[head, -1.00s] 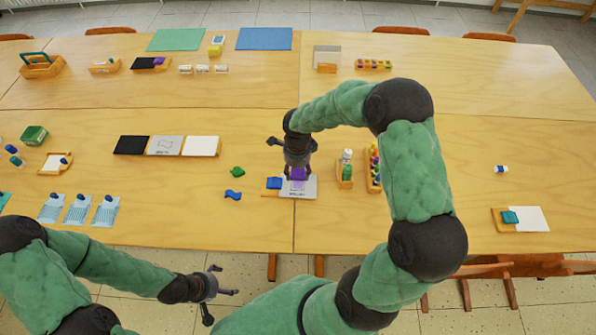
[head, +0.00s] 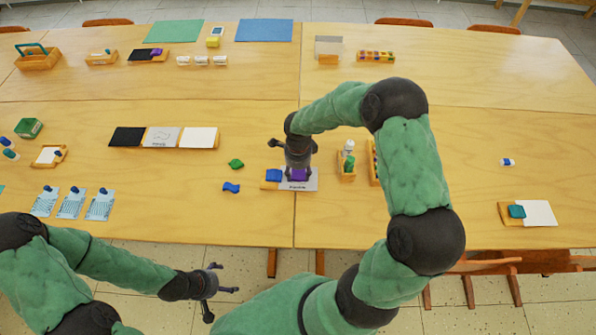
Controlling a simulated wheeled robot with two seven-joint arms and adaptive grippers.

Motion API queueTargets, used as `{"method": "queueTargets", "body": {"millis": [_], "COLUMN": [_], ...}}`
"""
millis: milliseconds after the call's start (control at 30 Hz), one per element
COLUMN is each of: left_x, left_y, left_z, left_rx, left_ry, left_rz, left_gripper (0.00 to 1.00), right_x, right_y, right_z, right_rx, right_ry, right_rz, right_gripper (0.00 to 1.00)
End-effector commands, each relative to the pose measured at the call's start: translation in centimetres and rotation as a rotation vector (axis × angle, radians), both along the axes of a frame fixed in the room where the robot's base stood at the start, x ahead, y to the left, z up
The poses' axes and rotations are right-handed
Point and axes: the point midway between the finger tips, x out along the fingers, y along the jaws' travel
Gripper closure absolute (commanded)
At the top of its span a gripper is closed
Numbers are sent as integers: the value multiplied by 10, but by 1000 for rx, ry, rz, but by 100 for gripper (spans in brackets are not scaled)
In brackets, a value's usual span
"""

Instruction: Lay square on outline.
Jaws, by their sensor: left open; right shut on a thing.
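A purple square (head: 298,175) is at the fingertips of my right gripper (head: 298,168), which is shut on it. The square is over a pale card (head: 311,185) near the front of the table. My gripper hides part of the card, and I cannot tell whether the square touches it or how it lines up with any outline. A blue piece (head: 273,175) sits on a small wooden tray (head: 270,186) just left of the card. My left gripper (head: 224,279) is open and empty, in front of the table's near edge.
A green piece (head: 236,164) and a blue wavy piece (head: 231,187) lie left of the card. A bottle holder (head: 346,175) stands close on the right, beside my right arm. Black, grey and white panels (head: 198,138) lie further left. Bare table lies in front.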

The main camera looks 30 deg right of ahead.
Motion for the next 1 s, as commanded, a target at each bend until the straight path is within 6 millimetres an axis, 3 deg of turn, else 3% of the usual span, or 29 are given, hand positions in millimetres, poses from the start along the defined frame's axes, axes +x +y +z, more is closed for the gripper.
{"method": "queueTargets", "body": {"millis": [1000], "left_x": [0], "left_y": [0], "left_z": [-7], "left_rx": [0], "left_ry": [0], "left_rz": [0], "left_gripper": [12], "right_x": [0], "right_y": [0], "right_z": [-2], "right_rx": [0], "right_ry": [0], "right_rz": [0], "right_gripper": [60]}}
